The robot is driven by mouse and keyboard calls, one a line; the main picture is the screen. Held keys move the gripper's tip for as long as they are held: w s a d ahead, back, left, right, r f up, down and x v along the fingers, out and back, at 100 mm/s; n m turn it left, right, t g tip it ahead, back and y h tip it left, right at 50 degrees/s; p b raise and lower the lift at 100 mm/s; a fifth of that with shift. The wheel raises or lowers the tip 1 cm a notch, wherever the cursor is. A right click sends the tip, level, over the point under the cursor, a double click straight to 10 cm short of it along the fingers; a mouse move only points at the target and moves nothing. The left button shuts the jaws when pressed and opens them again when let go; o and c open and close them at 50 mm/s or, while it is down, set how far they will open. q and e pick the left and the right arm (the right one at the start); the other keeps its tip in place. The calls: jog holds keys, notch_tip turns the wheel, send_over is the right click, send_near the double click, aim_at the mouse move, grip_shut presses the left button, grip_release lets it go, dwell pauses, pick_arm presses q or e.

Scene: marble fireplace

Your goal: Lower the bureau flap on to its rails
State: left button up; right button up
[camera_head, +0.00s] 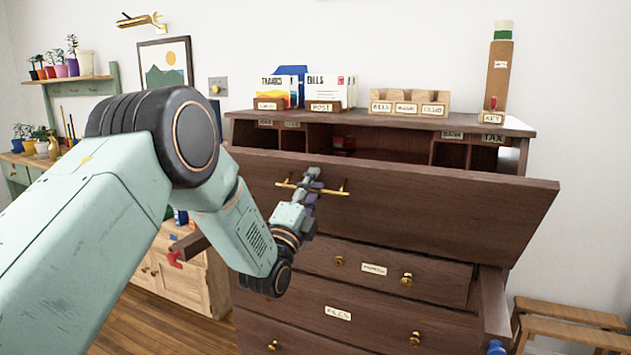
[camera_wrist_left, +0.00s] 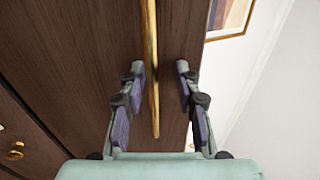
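The bureau flap (camera_head: 430,205) is dark wood and leans outward, its top edge away from the bureau, with the compartments showing behind it. A brass bar handle (camera_head: 330,190) is on its face. My left gripper (camera_head: 312,185) is at this handle. In the left wrist view, its fingers (camera_wrist_left: 160,85) are apart on either side of the brass bar (camera_wrist_left: 153,60), with gaps to both. A left rail (camera_head: 190,244) and a right rail (camera_head: 493,300) stick out below the flap. My right gripper is not in view.
Letter racks (camera_head: 322,104), a labelled wooden holder (camera_head: 410,103) and a tall KEY box (camera_head: 498,75) stand on the bureau top. Drawers (camera_head: 375,270) with brass knobs lie below the flap. A low wooden stool (camera_head: 570,313) is at right, a small cabinet (camera_head: 170,280) at left.

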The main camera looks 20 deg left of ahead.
pick_arm(q)
jog(key=shift+v, duration=1.45)
jog(key=shift+w+f, duration=0.1)
